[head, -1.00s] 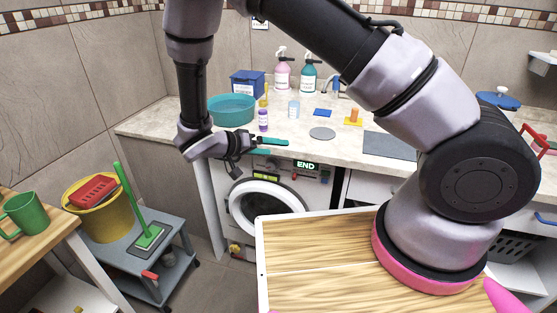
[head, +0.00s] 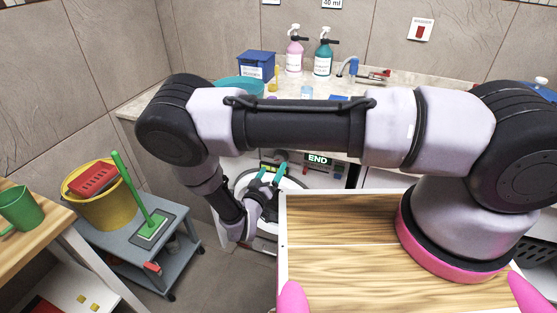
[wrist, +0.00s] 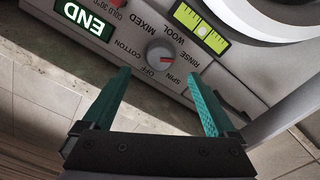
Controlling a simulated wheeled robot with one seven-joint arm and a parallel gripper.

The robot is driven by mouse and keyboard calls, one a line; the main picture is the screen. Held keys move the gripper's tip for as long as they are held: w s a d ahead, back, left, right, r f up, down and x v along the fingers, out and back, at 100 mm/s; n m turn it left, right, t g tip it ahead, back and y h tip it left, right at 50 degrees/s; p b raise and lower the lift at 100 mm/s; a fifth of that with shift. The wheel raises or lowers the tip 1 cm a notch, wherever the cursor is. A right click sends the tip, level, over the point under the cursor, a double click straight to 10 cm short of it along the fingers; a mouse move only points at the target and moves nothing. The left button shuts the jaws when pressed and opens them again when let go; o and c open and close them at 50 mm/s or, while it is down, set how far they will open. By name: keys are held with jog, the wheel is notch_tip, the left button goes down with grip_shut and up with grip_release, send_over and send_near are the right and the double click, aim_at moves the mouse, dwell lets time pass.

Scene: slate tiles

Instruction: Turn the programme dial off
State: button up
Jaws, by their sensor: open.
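The programme dial (wrist: 159,54) is a round grey knob with a red mark, on the washing machine's panel. Labels OFF, COTTON, MIXED, WOOL, RINSE and SPIN ring it. The exact label its mark points to is hard to tell. My gripper (wrist: 158,76) is open and empty, its teal fingers either side of the dial's line but short of it, apparently not touching. The display (wrist: 84,18) reads END.
A yellow level-like strip (wrist: 200,27) is on the panel beside the dial. The counter above holds a teal basin (head: 238,84), a blue box (head: 256,64) and spray bottles (head: 323,58). A grey trolley (head: 160,262) with a yellow bucket (head: 104,206) stands at left.

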jog(key=x, duration=0.6)
jog(key=c, duration=1.4)
jog(key=shift+o, duration=0.2)
